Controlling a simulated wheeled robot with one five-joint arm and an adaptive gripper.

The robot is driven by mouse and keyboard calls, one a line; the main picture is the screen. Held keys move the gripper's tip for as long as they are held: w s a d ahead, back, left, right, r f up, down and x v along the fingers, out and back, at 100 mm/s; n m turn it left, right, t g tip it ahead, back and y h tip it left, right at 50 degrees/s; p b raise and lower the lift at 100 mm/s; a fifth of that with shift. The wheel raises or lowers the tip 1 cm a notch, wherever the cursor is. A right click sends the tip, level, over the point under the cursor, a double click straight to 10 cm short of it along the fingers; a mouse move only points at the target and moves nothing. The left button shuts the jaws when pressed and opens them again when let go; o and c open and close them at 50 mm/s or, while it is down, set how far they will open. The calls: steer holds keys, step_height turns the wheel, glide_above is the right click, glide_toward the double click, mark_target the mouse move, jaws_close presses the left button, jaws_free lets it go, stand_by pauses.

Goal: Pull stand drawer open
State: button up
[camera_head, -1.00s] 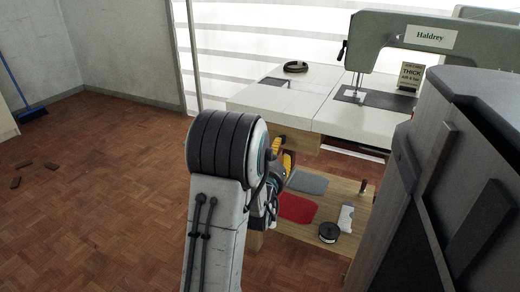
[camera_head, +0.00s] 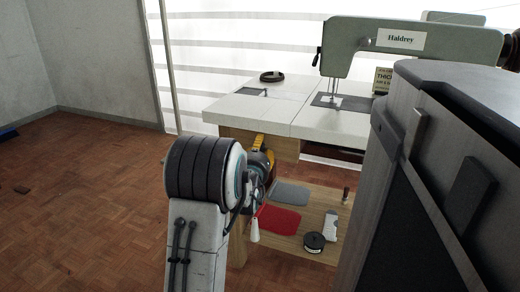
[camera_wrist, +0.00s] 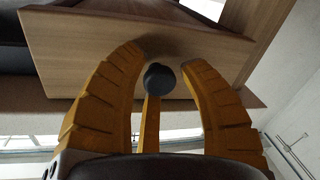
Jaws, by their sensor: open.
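The wooden drawer front (camera_wrist: 85,50) of the stand fills the upper part of the wrist view, and a dark round knob (camera_wrist: 159,78) sticks out from it. My gripper (camera_wrist: 163,57) has its two yellow fingers spread, one on each side of the knob. Gaps show between the fingers and the knob. In the head view my gripper (camera_head: 262,148) is by the wooden front under the white table top, largely hidden by my arm. The knob is hidden there, and I cannot tell how far out the drawer is.
The white table top (camera_head: 258,108) carries a grey sewing machine (camera_head: 345,45). On the wooden lower shelf (camera_head: 295,243) are a red pad (camera_head: 279,219), a grey pad (camera_head: 290,193), a black spool (camera_head: 314,243) and a white item (camera_head: 331,224). Open floor (camera_head: 90,200) lies to the left.

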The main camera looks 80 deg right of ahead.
jaws_close()
stand_by(0.4)
